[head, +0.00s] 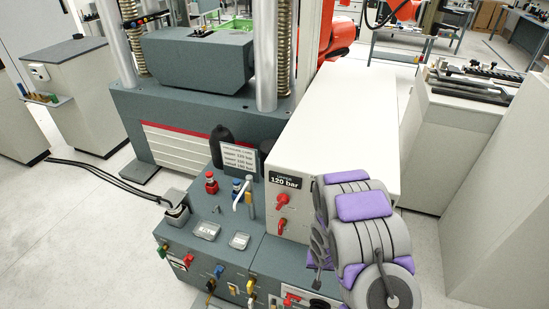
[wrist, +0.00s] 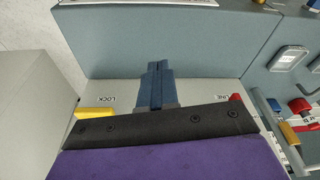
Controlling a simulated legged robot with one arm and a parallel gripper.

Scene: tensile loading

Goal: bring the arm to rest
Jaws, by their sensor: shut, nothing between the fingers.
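My arm, grey with purple pads, is folded at the lower right of the head view, beside the white cabinet (head: 345,125). Its front end hangs over the right part of the grey control console (head: 215,255). My gripper (wrist: 155,66) shows in the wrist view as two blue fingers side by side, shut and empty. They point toward the grey-blue console surface beyond. A yellow part (wrist: 94,113) by a LOCK label lies left of the fingers, and a red part (wrist: 236,98) lies to their right. Whether the fingers touch the panel I cannot tell. In the head view the fingers are not clearly visible.
The console carries red, blue and yellow knobs and levers, and a label card (head: 239,158). The testing machine (head: 200,115) stands behind it. Black hoses (head: 105,174) run to its left. A bench (head: 455,125) stands at right. Open floor (head: 75,235) lies at left.

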